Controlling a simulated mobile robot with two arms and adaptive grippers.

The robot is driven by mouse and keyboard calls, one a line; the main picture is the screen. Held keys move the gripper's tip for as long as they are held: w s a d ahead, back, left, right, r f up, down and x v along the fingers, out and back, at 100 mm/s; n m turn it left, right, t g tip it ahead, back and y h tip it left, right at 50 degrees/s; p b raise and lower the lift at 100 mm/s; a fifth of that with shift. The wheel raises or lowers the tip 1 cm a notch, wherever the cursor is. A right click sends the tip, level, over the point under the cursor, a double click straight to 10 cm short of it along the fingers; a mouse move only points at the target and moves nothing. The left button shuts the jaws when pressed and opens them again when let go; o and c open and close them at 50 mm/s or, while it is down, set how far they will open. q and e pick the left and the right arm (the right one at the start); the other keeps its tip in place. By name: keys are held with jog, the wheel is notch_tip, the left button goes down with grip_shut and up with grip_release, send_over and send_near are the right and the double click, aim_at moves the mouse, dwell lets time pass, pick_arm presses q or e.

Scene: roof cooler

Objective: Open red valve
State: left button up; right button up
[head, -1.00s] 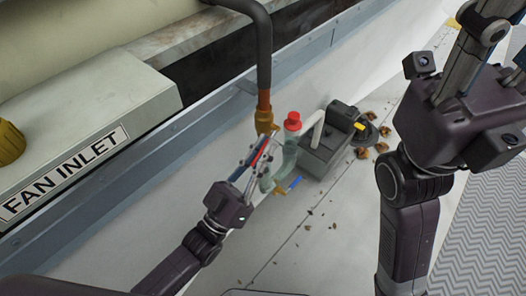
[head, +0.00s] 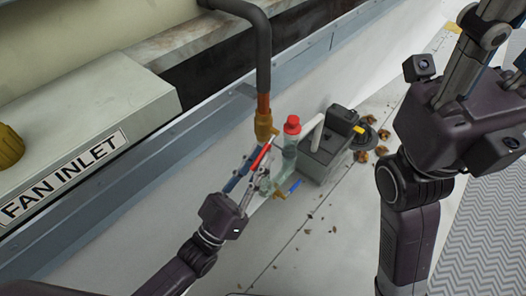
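The red valve handle (head: 262,157) is a thin red lever just below the brass fitting at the end of the dark hanging pipe. My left gripper (head: 259,168) is at this handle, its fingers reaching up around or beside it. The fingers overlap the handle and pipework, so I cannot tell whether they touch or grip it. My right gripper (head: 488,25) is high at the right, away from the valve; its fingertips are not clearly shown.
A clear bottle-like part with a red cap (head: 292,125) stands right of the valve. A blue handle (head: 295,186) is below it. A grey pump box (head: 325,158) stands beside them. The fan inlet box (head: 95,130) is at left. Dry leaves (head: 362,156) lie on the white floor.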

pick_arm(q)
jog(key=v, duration=1)
